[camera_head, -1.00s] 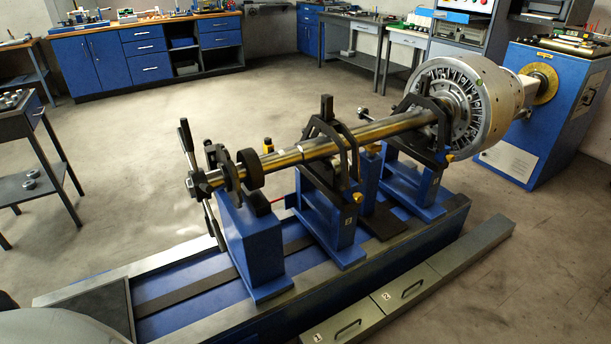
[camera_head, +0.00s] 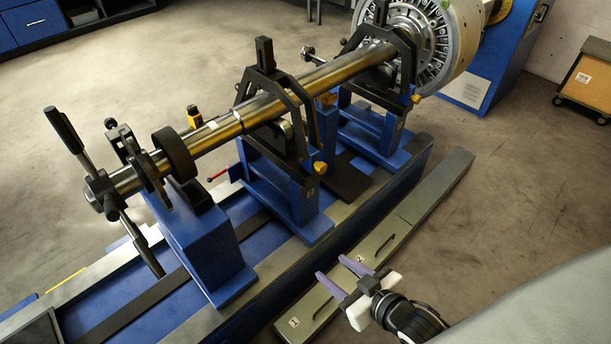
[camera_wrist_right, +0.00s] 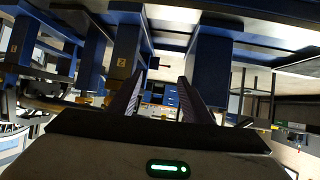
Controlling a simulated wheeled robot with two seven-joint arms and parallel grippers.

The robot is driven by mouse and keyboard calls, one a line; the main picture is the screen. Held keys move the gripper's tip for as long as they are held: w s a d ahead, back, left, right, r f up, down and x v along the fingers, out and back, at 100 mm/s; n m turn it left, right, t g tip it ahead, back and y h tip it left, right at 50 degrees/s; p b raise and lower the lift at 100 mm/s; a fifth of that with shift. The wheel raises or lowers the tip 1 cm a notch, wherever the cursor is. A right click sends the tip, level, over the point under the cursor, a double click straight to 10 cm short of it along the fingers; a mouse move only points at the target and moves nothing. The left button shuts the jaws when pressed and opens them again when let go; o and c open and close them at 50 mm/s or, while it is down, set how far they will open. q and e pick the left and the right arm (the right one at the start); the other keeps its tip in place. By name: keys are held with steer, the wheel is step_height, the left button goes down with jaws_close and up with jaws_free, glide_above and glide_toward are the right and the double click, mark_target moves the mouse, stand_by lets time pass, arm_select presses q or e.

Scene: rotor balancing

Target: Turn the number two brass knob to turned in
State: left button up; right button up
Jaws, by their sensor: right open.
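Two brass knobs show in the head view. One brass knob (camera_head: 320,167) is on the near blue bearing stand (camera_head: 294,200), whose small label is too small to read there. The other brass knob (camera_head: 416,98) is on the farther stand. My right gripper (camera_head: 332,270) is open and empty, below and in front of the near stand, clear of both knobs. In the right wrist view its open fingers (camera_wrist_right: 160,82) point toward blue posts, one with a plate (camera_wrist_right: 122,63) that looks like a 2. How far either knob is turned cannot be told. My left gripper is out of view.
A steel shaft (camera_head: 325,77) runs through the stands to the large rotor (camera_head: 455,35). A blue pedestal (camera_head: 205,245) with a lever wheel stands at left. Open floor is at right.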

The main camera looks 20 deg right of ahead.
steer(key=w+d+n+t+b, duration=0.1)
steer(key=w+d+t+b, duration=0.2)
steer(key=w+d+b, duration=0.35)
steer(key=n+t+y+b, duration=0.2)
steer(key=n+y, duration=0.1)
glide_toward(323, 170)
steer(key=b+x, duration=0.2)
steer(key=x, duration=0.5)
steer(key=shift+w+d, duration=0.1)
steer(key=shift+x, duration=0.75)
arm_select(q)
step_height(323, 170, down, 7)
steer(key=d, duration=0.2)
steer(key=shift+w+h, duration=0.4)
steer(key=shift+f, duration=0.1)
arm_select(e)
steer(key=c, duration=1.1)
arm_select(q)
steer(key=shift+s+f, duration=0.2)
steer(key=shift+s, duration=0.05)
arm_select(e)
steer(key=shift+o, duration=0.2)
